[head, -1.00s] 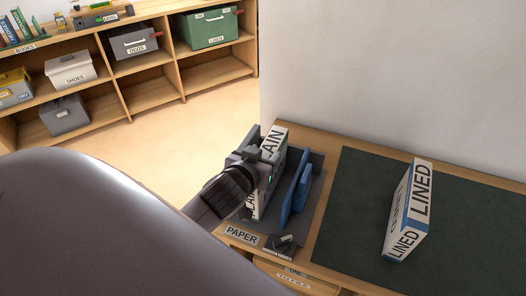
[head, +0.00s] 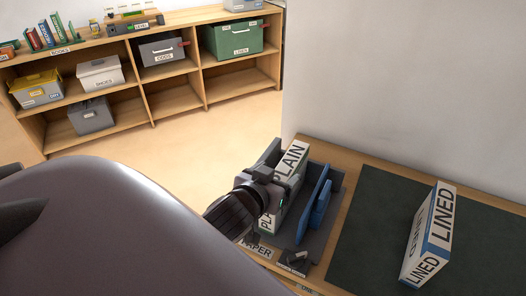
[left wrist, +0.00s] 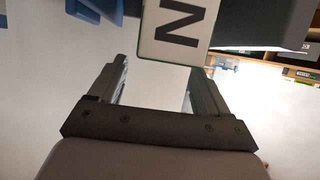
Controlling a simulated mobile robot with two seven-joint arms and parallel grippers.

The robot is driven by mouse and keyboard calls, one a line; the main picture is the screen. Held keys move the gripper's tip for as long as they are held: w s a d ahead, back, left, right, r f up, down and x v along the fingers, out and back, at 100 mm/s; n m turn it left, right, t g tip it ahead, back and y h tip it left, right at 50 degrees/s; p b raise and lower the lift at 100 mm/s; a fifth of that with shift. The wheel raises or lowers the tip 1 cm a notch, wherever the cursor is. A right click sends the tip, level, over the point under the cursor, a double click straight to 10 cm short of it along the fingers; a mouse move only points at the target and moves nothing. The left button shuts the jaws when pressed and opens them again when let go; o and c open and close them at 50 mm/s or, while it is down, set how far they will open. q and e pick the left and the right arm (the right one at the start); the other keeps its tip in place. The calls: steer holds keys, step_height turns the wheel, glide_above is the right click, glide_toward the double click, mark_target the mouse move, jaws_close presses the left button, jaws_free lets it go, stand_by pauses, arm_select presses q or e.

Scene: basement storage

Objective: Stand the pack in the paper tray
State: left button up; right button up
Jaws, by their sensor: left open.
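The pack marked PLAIN (head: 291,160) stands upright in the left part of the grey paper tray (head: 335,180), beside a blue divider (head: 316,200). In the left wrist view, the end of the pack with a letter N (left wrist: 178,28) shows just beyond the fingertips. My left gripper (head: 270,190) is at the near left side of the pack. Its fingers are open, with a bare gap between them in the left wrist view (left wrist: 160,78). My gripper hides part of the pack's side and the tray's near left corner. My right gripper is not in view.
A white and blue pack marked LINED (head: 428,235) stands on the dark mat (head: 375,220) to the right. A small dark object (head: 294,262) sits at the tray's front. A wall rises behind the desk. Shelves with labelled boxes (head: 100,75) stand across the open floor.

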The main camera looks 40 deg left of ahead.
arm_select(q)
steer(key=v, duration=0.8)
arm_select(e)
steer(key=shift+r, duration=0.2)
arm_select(q)
steer(key=shift+d, duration=0.1)
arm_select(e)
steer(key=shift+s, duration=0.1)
